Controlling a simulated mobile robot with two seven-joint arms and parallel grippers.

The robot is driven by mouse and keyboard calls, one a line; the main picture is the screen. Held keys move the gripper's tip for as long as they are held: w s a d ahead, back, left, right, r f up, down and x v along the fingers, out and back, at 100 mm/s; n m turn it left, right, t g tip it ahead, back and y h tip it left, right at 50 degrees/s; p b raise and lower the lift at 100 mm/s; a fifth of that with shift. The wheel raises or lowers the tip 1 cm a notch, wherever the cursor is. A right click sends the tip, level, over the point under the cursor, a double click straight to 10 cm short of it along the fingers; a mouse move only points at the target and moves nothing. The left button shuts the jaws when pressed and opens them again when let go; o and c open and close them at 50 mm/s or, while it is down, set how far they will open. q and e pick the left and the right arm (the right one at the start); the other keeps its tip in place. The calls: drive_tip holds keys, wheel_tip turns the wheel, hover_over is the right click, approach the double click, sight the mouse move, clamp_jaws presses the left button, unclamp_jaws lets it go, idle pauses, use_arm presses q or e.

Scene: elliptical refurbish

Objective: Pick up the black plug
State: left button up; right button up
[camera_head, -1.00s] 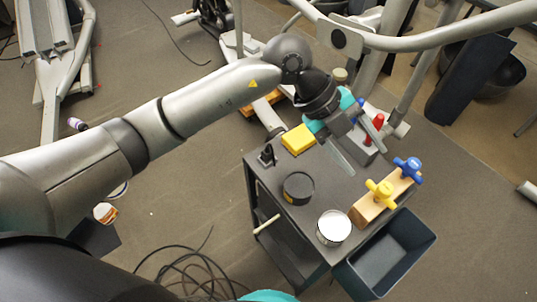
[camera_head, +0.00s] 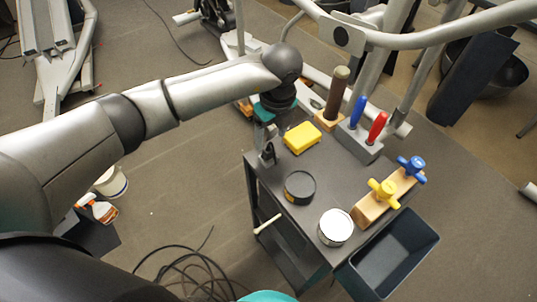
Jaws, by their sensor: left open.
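The black plug (camera_head: 267,157) stands at the far left corner of the grey cart top (camera_head: 325,180). My left gripper (camera_head: 266,142) is open and points down, right at the plug's upper part. Its fingers partly hide the plug, and I cannot tell whether they touch it. My right gripper is not in view.
A yellow block (camera_head: 301,138) lies just right of the plug. A black round tin (camera_head: 299,187), a white-topped can (camera_head: 335,227), a wooden block with yellow and blue knobs (camera_head: 378,207) and a grey holder with blue and red handles (camera_head: 358,140) also stand on the cart. A dark bin (camera_head: 357,280) hangs in front.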

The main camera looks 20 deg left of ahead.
sight(269, 146)
use_arm(q)
drive_tip(key=shift+a+f+b, duration=0.2)
drive_tip(key=shift+f, duration=1.3)
drive_tip(key=shift+a+f+b, duration=0.15)
drive_tip(key=shift+f+b, duration=0.05)
drive_tip(key=shift+f, duration=1.3)
drive_tip(key=shift+c, duration=0.3)
clamp_jaws()
drive_tip(key=shift+w, duration=0.1)
